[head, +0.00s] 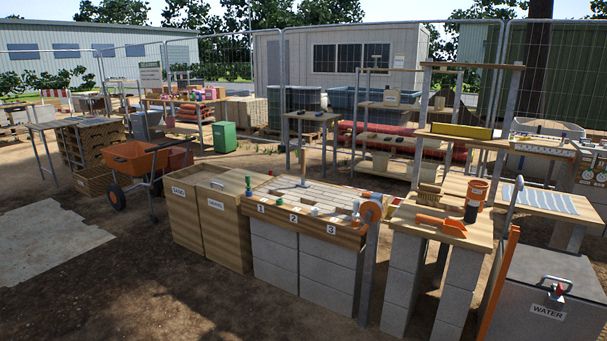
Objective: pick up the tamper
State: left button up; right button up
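I cannot tell for sure which object is the tamper. An upright tool with a thin shaft (304,172) stands at the back of the slatted wooden worktop (330,195), in the middle of the view; its lower end is hard to make out. A black cylinder (471,211) stands on the wooden top at the right, in front of an orange container (476,190). Neither of my grippers is in view.
An orange trowel (440,224) and a brush (430,195) lie near the black cylinder. Sand and gravel bins (210,215) stand left of the worktop, a grey water box (545,290) at right. An orange wheelbarrow (135,158) is farther left. Bare ground lies in front.

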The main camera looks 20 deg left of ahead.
aim_at(302, 150)
jog(key=i+j, duration=0.55)
jog(key=i+j+u, duration=0.1)
jog(key=i+j, duration=1)
jog(key=i+j+u, duration=0.1)
jog(key=i+j, duration=0.4)
jog(key=i, duration=0.2)
jog(key=i+j, duration=0.45)
jog(key=i, duration=0.2)
jog(key=i+j+z, duration=0.1)
jog(key=i+j, duration=0.25)
jog(key=j, duration=0.3)
jog(key=i+j+z, duration=0.25)
jog(key=j, duration=0.4)
jog(key=i+j, duration=0.25)
jog(key=j, duration=0.15)
jog(key=l+z, duration=0.05)
